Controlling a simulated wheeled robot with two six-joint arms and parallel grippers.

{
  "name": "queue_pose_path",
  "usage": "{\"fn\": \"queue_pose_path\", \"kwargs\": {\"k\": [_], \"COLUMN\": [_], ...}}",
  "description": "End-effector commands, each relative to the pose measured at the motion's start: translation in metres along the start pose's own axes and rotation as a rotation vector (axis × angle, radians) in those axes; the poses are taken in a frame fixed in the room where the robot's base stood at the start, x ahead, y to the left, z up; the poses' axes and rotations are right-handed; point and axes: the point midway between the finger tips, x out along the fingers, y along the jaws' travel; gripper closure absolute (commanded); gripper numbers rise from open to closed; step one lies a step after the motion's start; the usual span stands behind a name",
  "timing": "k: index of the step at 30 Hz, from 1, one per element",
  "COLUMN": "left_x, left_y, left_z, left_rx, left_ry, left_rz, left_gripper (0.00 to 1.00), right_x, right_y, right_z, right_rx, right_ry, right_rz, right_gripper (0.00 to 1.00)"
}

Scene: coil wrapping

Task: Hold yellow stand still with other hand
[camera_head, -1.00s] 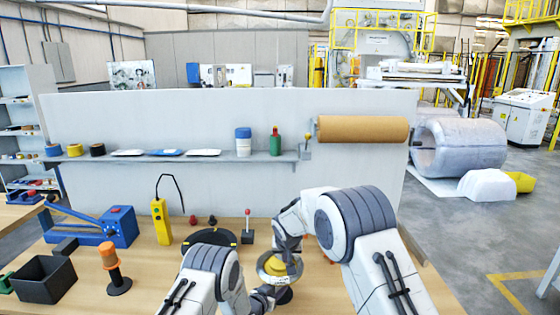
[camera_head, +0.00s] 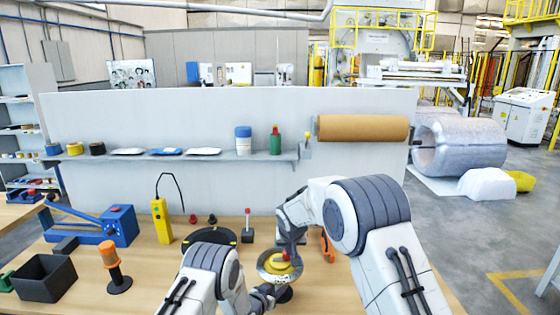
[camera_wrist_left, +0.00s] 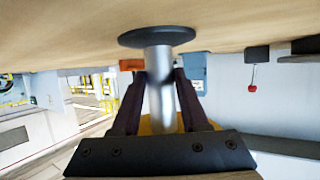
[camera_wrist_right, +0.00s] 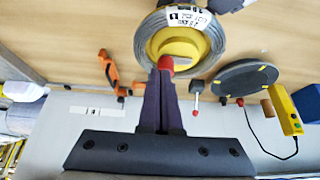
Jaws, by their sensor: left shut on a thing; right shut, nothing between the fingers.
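The yellow stand (camera_head: 278,262) has a yellow top, a red tip and a coil of grey wire (camera_wrist_right: 158,45) with a white label lying around its top. In the left wrist view its grey post (camera_wrist_left: 159,85) rises from a round black base (camera_wrist_left: 157,37) on the table. My left gripper (camera_wrist_left: 162,80) is shut around this post, below the coil. It is mostly hidden in the head view. My right gripper (camera_wrist_right: 165,75) is shut and empty, its fingertips at the red tip beside the yellow top (camera_wrist_right: 180,48). I cannot tell whether they touch.
An orange tool (camera_wrist_right: 110,72) and a black disc with yellow marks (camera_wrist_right: 243,78) lie nearby. A small post with a red knob (camera_head: 248,225) stands behind the stand. A blue lever machine (camera_head: 100,225), black bin (camera_head: 45,280) and orange-topped holder (camera_head: 115,268) stand at left.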

Motion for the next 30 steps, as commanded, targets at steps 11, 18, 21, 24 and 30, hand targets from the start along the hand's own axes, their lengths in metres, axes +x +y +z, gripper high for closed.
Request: {"fn": "queue_pose_path", "kwargs": {"k": [11, 18, 21, 24, 30], "left_x": [0.000, 0.000, 0.000, 0.000, 0.000], "left_y": [0.000, 0.000, 0.000, 0.000, 0.000], "left_z": [-0.001, -0.001, -0.001, -0.001, 0.000], "left_rx": [0.001, 0.001, 0.001, 0.001, 0.000], "left_ry": [0.002, 0.002, 0.002, 0.002, 0.001], "left_rz": [0.000, 0.000, 0.000, 0.000, 0.000], "left_gripper": [1.00, 1.00, 0.41, 0.21, 0.21], "right_x": [-0.028, -0.028, -0.028, -0.028, -0.028], "right_y": [0.000, 0.000, 0.000, 0.000, 0.000], "right_z": [-0.015, -0.015, -0.015, -0.015, -0.015], "right_rx": [0.001, 0.001, 0.001, 0.001, 0.000], "right_ry": [-0.001, -0.001, -0.001, -0.001, -0.001], "right_rz": [0.000, 0.000, 0.000, 0.000, 0.000], "right_gripper": [1.00, 1.00, 1.00, 1.00, 1.00]}}
